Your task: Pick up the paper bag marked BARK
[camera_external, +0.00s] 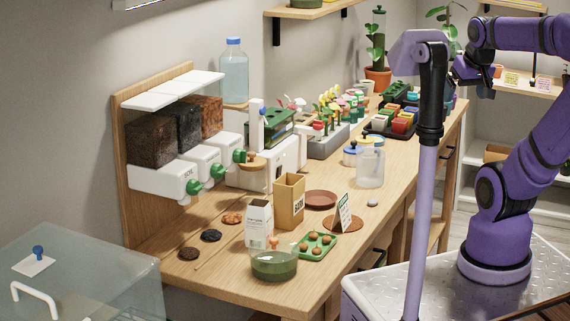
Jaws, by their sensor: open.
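The brown paper bag marked BARK (289,204) stands upright on the wooden workbench, near its front end. My gripper (470,78) is small and dark at the upper right, beyond my column. It is open, high up and far from the bag. Its fingers are hard to make out, and nothing shows held in them.
A green glass bowl (274,266) and a green tray with several round brown items (315,244) stand in front of the bag. A brown saucer (321,199) and a tilted card (345,213) are to its right. Dispensers with green knobs (173,181) stand behind left.

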